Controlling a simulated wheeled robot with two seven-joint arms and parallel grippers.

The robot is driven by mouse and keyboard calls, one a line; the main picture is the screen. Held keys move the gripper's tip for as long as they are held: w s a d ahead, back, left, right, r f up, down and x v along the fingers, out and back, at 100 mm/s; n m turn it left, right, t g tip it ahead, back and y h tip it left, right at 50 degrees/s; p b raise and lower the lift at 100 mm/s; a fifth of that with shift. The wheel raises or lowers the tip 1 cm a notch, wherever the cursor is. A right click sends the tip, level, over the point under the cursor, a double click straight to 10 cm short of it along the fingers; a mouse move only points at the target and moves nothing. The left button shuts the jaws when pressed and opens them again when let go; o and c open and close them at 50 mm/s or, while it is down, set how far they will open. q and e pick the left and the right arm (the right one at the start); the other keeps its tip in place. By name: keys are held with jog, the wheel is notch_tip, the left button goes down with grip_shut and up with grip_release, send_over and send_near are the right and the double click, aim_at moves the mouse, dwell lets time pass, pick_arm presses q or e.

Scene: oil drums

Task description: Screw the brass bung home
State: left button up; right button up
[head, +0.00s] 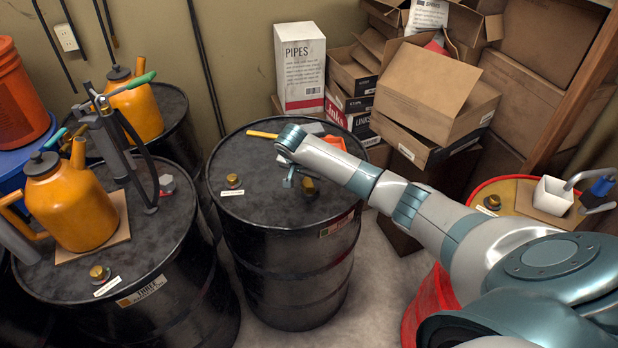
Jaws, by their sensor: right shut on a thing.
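My right gripper (296,180) reaches in from the right and points down over the lid of the middle black drum (262,208). It is shut at a brass bung (310,187) near the front right of that lid. My wrist hides part of the grip, and I cannot see the bung's thread or how deep it sits. A second brass bung (233,180) sits at the lid's left beside a white label. My left gripper is out of view.
A yellow bar (262,134) lies at the lid's back, partly behind my wrist. The left drum (150,255) carries an orange can (72,205) and a grey pump (112,140). Cardboard boxes (430,95) stack behind. A red drum (428,305) with a white cup (552,195) stands right.

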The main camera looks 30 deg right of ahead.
jog(key=shift+r+m+p, duration=0.15)
jog(key=shift+m+p, duration=0.3)
jog(key=shift+m, duration=0.05)
jog(key=shift+w+a+m+g+p, duration=0.15)
jog(key=shift+m+g+p, duration=0.5)
jog(key=shift+m, duration=0.45)
jog(key=shift+m+g+h, duration=0.3)
jog(key=shift+m+g, duration=0.05)
jog(key=shift+m, duration=1.25)
